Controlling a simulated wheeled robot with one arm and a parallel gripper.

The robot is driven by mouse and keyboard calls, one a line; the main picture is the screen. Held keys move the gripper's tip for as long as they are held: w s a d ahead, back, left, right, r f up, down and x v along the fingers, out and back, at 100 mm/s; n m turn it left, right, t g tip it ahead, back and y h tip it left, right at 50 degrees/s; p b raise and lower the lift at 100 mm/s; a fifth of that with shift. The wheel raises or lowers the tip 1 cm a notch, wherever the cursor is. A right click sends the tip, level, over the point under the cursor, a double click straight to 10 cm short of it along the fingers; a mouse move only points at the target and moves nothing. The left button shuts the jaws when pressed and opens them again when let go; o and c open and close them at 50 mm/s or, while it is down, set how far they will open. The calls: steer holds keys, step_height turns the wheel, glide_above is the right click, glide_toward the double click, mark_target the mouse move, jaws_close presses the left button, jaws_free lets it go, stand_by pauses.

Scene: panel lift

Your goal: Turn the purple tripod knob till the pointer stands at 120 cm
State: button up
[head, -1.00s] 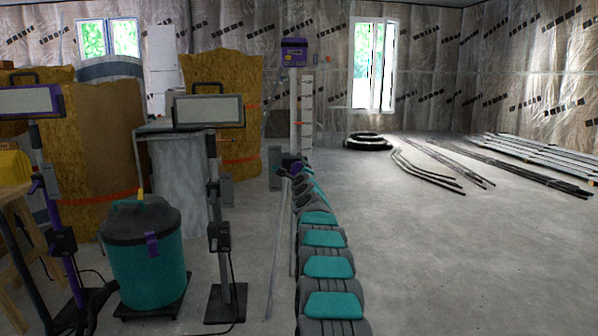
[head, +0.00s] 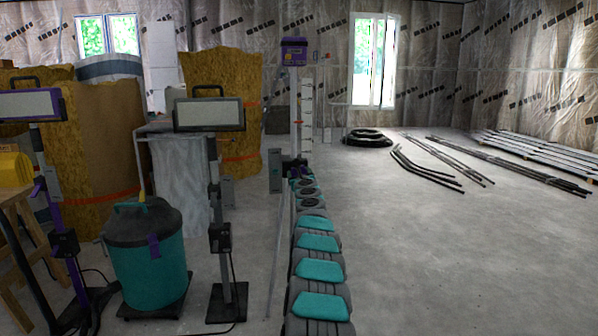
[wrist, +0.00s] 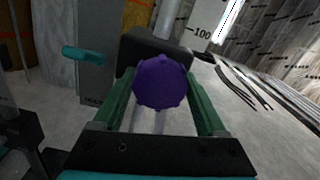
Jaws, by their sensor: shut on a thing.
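The purple tripod knob (wrist: 161,83) fills the middle of the wrist view, in front of a black housing (wrist: 130,52) on the tripod's pale column (wrist: 171,20). My gripper (wrist: 163,98) has its two green fingers on either side of the knob and is shut on it. In the head view the knob is mostly hidden behind my arm's end. A purple box (head: 295,51) tops the column. The wrist view shows "100" on the board (wrist: 202,32); the pointer's reading cannot be made out.
A teal handle (wrist: 83,55) sticks out left of the housing. Coiled black hose (head: 368,138) and pipes lie right; the right floor is mostly clear.

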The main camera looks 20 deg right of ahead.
steer(key=m+p, duration=0.1)
steer(key=m, duration=0.2)
steer(key=shift+a+m, duration=0.1)
steer(key=shift+m, duration=0.3)
steer(key=m+p, duration=0.1)
steer(key=m, duration=0.3)
steer(key=shift+m, duration=0.3)
steer(key=m+p, duration=0.1)
steer(key=m, duration=0.3)
steer(key=shift+p, duration=0.3)
steer(key=m+p, duration=0.1)
steer(key=m, duration=0.4)
steer(key=m+p, duration=0.1)
steer(key=m, duration=0.2)
steer(key=shift+m+p, duration=0.3)
steer(key=m+p, duration=0.2)
steer(key=m, duration=0.2)
steer(key=shift+r+m, duration=0.1)
steer(key=shift+m, duration=0.2)
steer(key=m+p, duration=0.2)
steer(key=m, duration=0.2)
steer(key=m+p, duration=0.1)
steer(key=m, duration=0.2)
steer(key=shift+m+p, duration=0.4)
steer(key=shift+m, duration=0.4)
